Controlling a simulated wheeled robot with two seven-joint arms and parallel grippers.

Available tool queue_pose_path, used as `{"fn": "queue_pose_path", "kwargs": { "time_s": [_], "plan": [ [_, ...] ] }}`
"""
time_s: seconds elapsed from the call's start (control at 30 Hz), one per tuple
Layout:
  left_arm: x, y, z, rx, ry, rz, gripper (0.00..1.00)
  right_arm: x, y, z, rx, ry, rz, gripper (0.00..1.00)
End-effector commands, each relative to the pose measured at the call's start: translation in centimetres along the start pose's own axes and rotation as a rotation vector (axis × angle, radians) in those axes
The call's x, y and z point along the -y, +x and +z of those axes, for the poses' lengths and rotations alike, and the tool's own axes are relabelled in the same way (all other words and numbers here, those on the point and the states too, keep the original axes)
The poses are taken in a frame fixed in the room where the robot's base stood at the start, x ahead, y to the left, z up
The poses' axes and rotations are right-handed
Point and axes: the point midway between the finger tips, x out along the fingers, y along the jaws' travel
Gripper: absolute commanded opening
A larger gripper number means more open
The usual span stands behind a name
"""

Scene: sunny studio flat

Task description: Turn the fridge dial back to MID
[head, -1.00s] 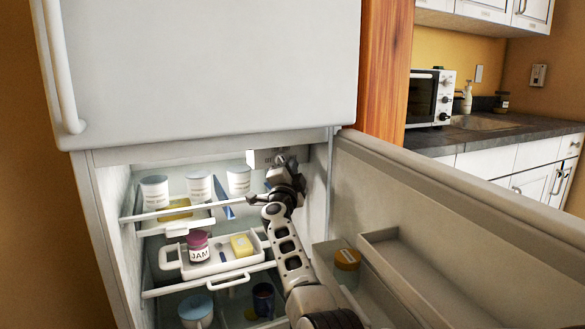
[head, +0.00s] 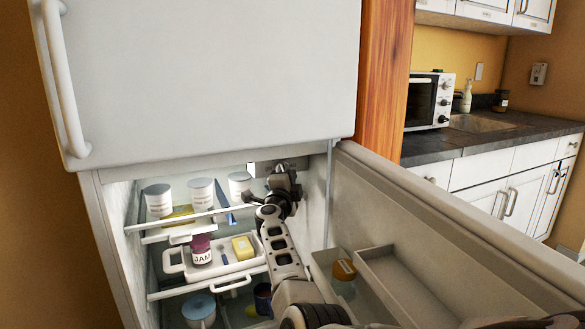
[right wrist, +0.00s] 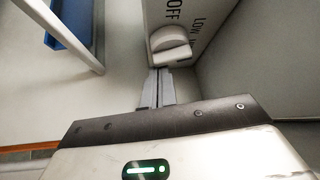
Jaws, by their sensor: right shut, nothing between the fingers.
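The fridge dial (right wrist: 172,40) is a pale round knob on the control panel (right wrist: 192,20) in the right wrist view. The panel carries the words OFF and LOW in dark letters; the rest of the lettering is cut off. I cannot tell where the dial points. My right gripper (right wrist: 155,76) is shut and empty, its fingertips just below the dial; I cannot tell whether they touch it. In the head view my right gripper (head: 279,168) is at the top right inside the fridge, in front of the panel box and hiding the dial. My left gripper is not in view.
White tubs (head: 201,194) and a blue item (head: 223,201) stand on the upper shelf, left of my arm. Below, a white tray (head: 175,268) holds a jam jar (head: 201,251) and a yellow block (head: 242,248). The open fridge door (head: 440,218) borders my arm on the right.

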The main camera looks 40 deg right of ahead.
Motion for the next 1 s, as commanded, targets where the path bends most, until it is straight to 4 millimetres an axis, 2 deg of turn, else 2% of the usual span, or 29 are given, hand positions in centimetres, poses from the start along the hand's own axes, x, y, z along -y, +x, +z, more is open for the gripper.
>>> {"fn": "queue_pose_path", "kwargs": {
  "time_s": [0.03,0.33,0.53,1.0],
  "plan": [
    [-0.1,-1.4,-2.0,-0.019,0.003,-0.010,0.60,1.0,0.0,0.0,0.002,0.032,0.028,0.00],
    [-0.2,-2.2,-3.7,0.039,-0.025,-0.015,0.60,1.0,-0.3,0.4,0.002,0.255,0.205,0.00],
    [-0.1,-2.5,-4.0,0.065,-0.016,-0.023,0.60,0.6,-0.5,0.8,0.002,0.390,0.309,0.00],
    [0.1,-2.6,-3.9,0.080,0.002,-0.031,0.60,0.2,-0.8,1.0,0.001,0.379,0.303,0.00]
  ]
}}
